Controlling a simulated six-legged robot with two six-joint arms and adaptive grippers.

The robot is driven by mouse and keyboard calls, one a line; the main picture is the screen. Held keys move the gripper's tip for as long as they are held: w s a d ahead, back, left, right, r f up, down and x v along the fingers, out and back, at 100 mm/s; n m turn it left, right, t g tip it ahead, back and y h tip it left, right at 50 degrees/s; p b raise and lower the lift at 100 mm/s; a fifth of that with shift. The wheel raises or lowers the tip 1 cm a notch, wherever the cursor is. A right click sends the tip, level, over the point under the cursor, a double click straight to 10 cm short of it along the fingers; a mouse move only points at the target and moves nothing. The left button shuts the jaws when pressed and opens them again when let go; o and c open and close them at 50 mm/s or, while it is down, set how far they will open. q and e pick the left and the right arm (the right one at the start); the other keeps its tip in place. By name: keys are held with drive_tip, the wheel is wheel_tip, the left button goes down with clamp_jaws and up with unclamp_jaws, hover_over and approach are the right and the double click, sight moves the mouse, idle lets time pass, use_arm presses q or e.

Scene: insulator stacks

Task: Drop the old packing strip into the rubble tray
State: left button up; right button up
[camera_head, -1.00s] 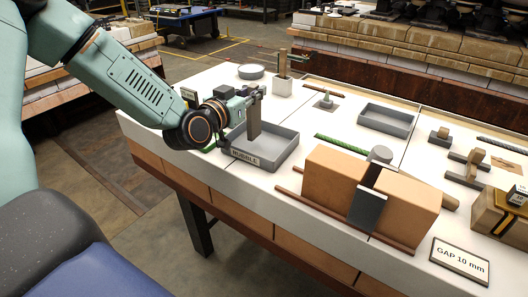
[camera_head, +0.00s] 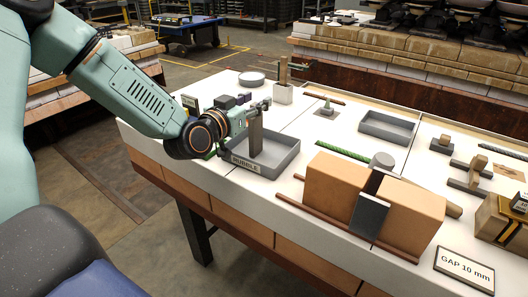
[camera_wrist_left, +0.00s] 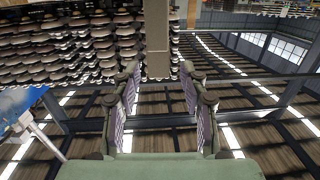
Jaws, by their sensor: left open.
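The old packing strip (camera_head: 256,138) is a dark grey-brown upright bar over the grey rubble tray (camera_head: 284,158), whose front carries a RUBBLE label (camera_head: 245,163). The strip's lower end is within the tray's outline; I cannot tell whether it touches the floor. My left gripper (camera_head: 262,105) is open just above the strip's top. In the left wrist view the open fingers (camera_wrist_left: 160,72) stand apart, with a grey-brown bar (camera_wrist_left: 157,40) beyond them, between the tips. My right gripper is not in view.
Two tan blocks (camera_head: 335,190) with a dark plate (camera_head: 369,214) stand right of the tray. Another grey tray (camera_head: 386,128) lies farther back. A white holder (camera_head: 283,94) stands behind the rubble tray. A GAP 10 mm sign (camera_head: 464,268) is at the front right.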

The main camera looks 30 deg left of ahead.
use_arm(q)
drive_tip(key=shift+a+r, duration=0.1)
drive_tip(key=shift+r, duration=0.4)
wheel_tip(320, 180, up, 9)
idle(0.6)
